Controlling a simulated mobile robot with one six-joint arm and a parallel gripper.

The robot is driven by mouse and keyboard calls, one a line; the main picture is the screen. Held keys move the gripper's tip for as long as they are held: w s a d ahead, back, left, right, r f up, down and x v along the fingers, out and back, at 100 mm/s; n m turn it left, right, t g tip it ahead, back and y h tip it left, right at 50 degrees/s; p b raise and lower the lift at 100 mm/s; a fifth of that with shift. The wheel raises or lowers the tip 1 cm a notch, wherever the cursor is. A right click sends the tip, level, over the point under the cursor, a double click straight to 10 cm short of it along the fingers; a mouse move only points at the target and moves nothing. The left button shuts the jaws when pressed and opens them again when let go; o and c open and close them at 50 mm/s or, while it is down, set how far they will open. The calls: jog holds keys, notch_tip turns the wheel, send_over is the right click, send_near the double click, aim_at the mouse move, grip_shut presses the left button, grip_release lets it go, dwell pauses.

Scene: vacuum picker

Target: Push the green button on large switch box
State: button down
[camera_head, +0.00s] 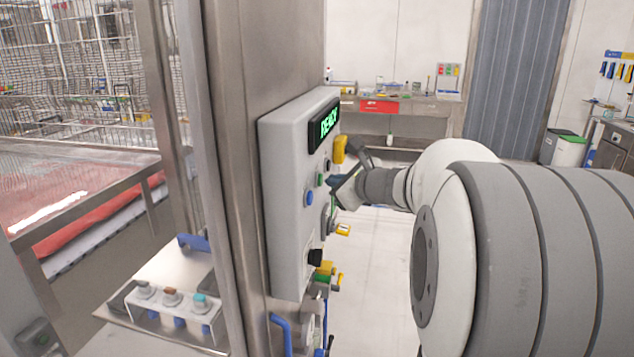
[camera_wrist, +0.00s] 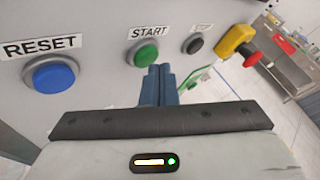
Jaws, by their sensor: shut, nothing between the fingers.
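The large switch box (camera_head: 290,190) is a grey panel on a steel post, with a green "READY" display (camera_head: 327,121) at its top. The green button (camera_wrist: 143,53), under a "START" label, is on its face in the wrist view; it also shows small in the head view (camera_head: 320,180). My gripper (camera_wrist: 159,70) is shut and empty, its blue fingertips together just below and slightly right of the green button in the wrist view. A gap to the button cannot be judged. In the head view my arm reaches the box from the right.
A blue "RESET" button (camera_wrist: 52,76) lies left of the green one. A dark button (camera_wrist: 195,43) and a yellow-and-red switch (camera_wrist: 240,45) lie right. A small box with several buttons (camera_head: 170,306) sits lower left. A workbench (camera_head: 420,104) stands at the back.

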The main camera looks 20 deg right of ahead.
jog(key=shift+w+a, duration=0.2)
jog(key=shift+a, duration=0.1)
dwell(0.5)
jog(key=shift+d, duration=0.1)
jog(key=shift+s+d, duration=0.4)
jog(key=shift+d, duration=0.15)
dwell(0.3)
jog(key=shift+s+d, duration=0.7)
jog(key=shift+d, duration=0.35)
jog(key=shift+s+d, duration=0.7)
jog(key=shift+d, duration=0.35)
